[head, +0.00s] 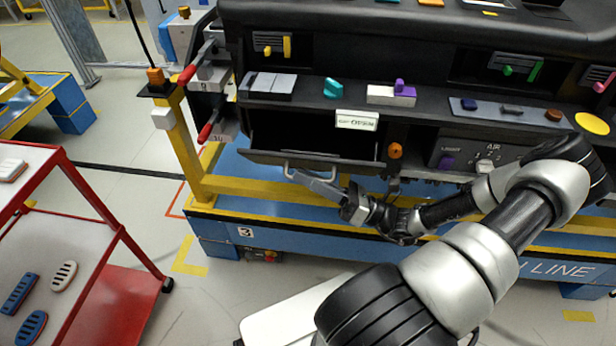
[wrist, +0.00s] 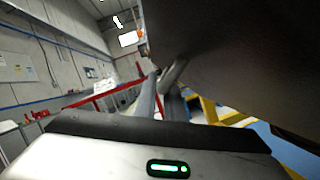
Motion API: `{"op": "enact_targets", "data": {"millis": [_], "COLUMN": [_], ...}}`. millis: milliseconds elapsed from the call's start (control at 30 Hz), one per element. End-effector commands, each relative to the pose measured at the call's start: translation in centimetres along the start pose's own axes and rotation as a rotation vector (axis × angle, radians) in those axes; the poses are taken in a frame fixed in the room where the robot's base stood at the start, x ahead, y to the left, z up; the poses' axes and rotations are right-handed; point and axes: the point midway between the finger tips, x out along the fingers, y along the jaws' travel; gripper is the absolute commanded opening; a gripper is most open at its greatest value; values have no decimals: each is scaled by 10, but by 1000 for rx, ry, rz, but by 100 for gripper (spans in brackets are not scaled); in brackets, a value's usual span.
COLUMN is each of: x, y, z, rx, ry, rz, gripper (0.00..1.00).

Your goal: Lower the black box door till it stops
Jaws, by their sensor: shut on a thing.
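The black box door (head: 270,157) is swung down and out from its opening in the dashboard's lower left. The dark inside of the box (head: 300,130) shows above it. A grey bar handle (head: 332,180) is on the door's front. My gripper (head: 308,180) reaches in from the right and is shut on the handle. In the wrist view the handle (wrist: 172,72) meets my two fingers (wrist: 165,98), and the door's dark face (wrist: 240,55) fills the upper right. The exact contact of the fingers is small and partly hidden.
An orange knob (head: 395,151) is right of the box. Red-handled levers (head: 207,130) stick out at the dashboard's left end. A yellow and blue stand (head: 235,187) runs below the door. A red cart (head: 100,200) stands at the left, with open floor between.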

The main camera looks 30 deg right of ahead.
Motion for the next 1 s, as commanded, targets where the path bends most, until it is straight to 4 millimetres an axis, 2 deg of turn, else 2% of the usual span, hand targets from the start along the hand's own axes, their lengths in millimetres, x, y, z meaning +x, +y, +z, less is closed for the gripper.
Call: {"op": "enact_targets", "data": {"millis": [33,67,100,600,767,1000], "x": [0,0,0,-5,-30,-89], "y": [0,0,0,0,-1,-1], "z": [0,0,0,0,0,0], "rx": [2,2,2,0,0,0], "ry": [0,0,0,-1,1,1], "rz": [0,0,0,-1,-4,-5], "gripper": [0,11,17,17,17,17]}}
